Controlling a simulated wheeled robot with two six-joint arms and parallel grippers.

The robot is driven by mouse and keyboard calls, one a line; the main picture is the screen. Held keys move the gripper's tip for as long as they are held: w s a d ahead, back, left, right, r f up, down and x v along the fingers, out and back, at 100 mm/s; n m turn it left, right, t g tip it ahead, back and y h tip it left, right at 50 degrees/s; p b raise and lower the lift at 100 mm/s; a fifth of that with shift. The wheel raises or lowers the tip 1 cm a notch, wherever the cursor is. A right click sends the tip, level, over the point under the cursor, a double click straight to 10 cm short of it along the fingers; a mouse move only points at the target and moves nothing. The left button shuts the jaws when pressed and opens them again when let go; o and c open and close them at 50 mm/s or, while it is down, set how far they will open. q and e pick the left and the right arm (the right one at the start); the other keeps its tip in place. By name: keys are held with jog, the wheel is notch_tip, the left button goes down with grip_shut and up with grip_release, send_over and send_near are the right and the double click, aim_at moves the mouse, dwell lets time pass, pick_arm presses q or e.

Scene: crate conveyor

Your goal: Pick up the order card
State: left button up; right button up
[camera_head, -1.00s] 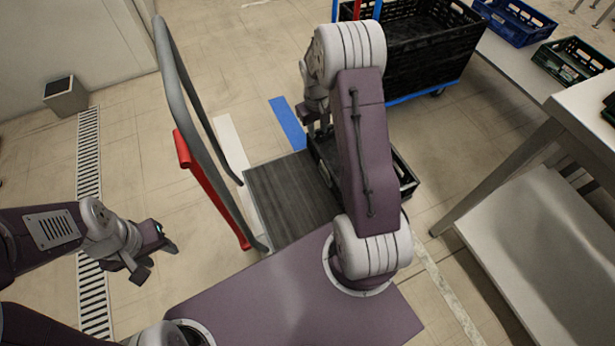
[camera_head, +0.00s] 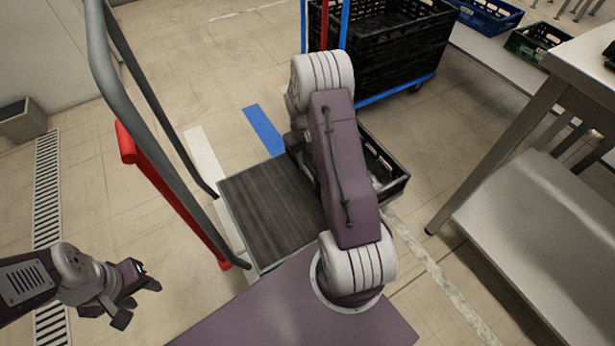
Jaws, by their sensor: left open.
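I cannot make out an order card in this view. My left gripper (camera_head: 137,303) is at the lower left, open and empty, above the floor and left of the cart. My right gripper (camera_head: 296,143) is mostly hidden behind my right arm, at the left side of a small black crate (camera_head: 399,188). Its fingertips do not show clearly. The crate is partly hidden by the same arm, so I cannot see all of its inside.
A cart with a dark ribbed deck (camera_head: 265,208) and a tall grey handle (camera_head: 150,95) stands ahead. A large black crate (camera_head: 385,45) on a wheeled frame is behind. A steel table (camera_head: 540,205) stands at right. Tiled floor between is clear.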

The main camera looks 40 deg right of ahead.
aim_at(307, 168)
notch_tip(307, 168, down, 5)
jog(key=b, duration=0.3)
jog(key=shift+w+r, duration=0.1)
jog(key=shift+r, duration=0.25)
grip_shut()
dwell(0.8)
